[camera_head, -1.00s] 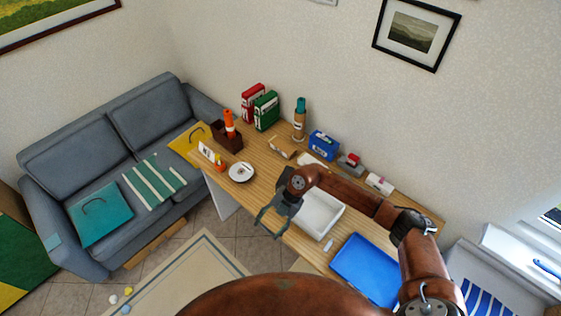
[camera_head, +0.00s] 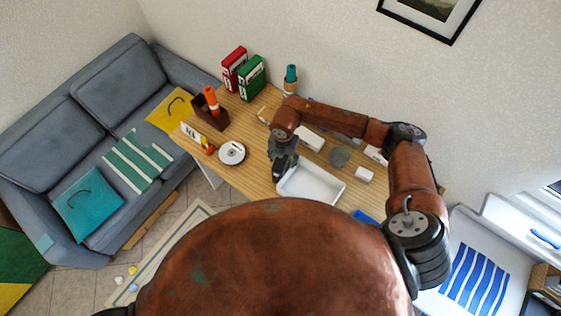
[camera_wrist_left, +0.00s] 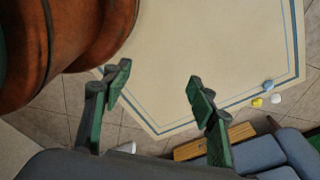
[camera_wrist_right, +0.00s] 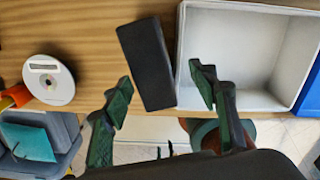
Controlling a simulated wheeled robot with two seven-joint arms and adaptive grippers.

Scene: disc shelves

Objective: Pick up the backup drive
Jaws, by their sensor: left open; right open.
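In the right wrist view a black, flat rectangular block (camera_wrist_right: 147,62), which looks like the backup drive, lies on the wooden desk (camera_wrist_right: 95,25), slightly tilted, beside a white tray (camera_wrist_right: 230,45). My right gripper (camera_wrist_right: 162,78) is open, with one fingertip to each side of the block's near end; I cannot tell whether they touch it. In the head view my right gripper (camera_head: 283,165) points down over the desk, left of the white tray (camera_head: 312,186), and the block cannot be made out there. My left gripper (camera_wrist_left: 158,80) is open and empty above the floor rug.
A white disc-shaped item (camera_head: 232,152) lies left of my right gripper. A dark organizer (camera_head: 209,116), red binder (camera_head: 234,68) and green binder (camera_head: 252,78) stand farther back. A blue tray (camera_wrist_right: 308,70) adjoins the white one. A grey sofa (camera_head: 60,140) stands at left.

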